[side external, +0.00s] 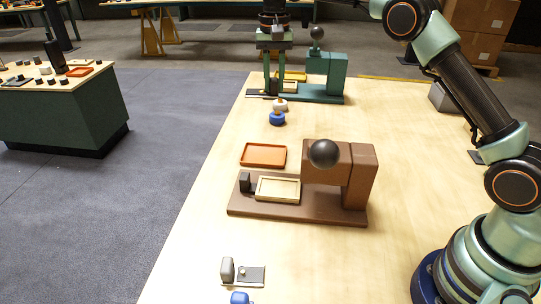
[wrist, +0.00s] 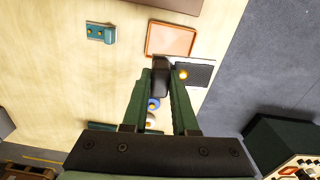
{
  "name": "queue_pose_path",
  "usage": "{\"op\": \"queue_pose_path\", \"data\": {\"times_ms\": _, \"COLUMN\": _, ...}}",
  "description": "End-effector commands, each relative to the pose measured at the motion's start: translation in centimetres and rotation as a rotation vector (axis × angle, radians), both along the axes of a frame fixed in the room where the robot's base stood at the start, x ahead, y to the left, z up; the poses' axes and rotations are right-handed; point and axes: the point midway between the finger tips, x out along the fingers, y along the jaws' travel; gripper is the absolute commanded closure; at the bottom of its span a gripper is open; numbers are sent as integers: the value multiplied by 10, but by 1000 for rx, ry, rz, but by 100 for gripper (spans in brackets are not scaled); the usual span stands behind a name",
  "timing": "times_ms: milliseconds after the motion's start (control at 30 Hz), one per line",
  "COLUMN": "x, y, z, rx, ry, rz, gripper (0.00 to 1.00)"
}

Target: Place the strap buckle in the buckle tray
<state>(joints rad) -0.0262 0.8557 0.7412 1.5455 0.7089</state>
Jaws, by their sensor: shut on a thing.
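My gripper (side external: 274,90) is over the far end of the long table, in front of the green machine. In the wrist view my gripper (wrist: 162,78) is shut on a dark strap buckle (wrist: 190,74), a flat plate with a small orange knob and a dark upright block between the fingertips. In the side view the held buckle (side external: 257,93) is small and partly hidden by the fingers. An empty orange tray (side external: 263,155) lies nearer the camera; the wrist view shows it too (wrist: 171,40). No label marks which tray is the buckle tray.
The green machine (side external: 335,75) stands near my gripper. A blue knob (side external: 277,119) and a white one (side external: 280,105) lie between. A grey buckle (side external: 242,274) lies at the near end.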

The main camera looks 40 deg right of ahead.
Motion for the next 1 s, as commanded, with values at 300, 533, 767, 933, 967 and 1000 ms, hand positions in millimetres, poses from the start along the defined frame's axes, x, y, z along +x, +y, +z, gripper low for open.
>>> {"op": "queue_pose_path", "data": {"times_ms": 300, "x": 1, "y": -4, "z": -27, "rx": -1, "ry": 4, "rz": -107, "gripper": 100}}
{"op": "queue_pose_path", "data": {"times_ms": 533, "x": 1, "y": -4, "z": -84, "rx": -1, "ry": 4, "rz": -104, "gripper": 100}}
{"op": "queue_pose_path", "data": {"times_ms": 767, "x": 2, "y": -4, "z": -136, "rx": 0, "ry": 3, "rz": -103, "gripper": 100}}
{"op": "queue_pose_path", "data": {"times_ms": 933, "x": 2, "y": -4, "z": -156, "rx": 0, "ry": 1, "rz": -103, "gripper": 100}}
{"op": "queue_pose_path", "data": {"times_ms": 967, "x": 2, "y": -4, "z": -157, "rx": 0, "ry": 0, "rz": -103, "gripper": 100}}
{"op": "queue_pose_path", "data": {"times_ms": 1000, "x": 2, "y": -4, "z": -159, "rx": 0, "ry": -1, "rz": -103, "gripper": 100}}
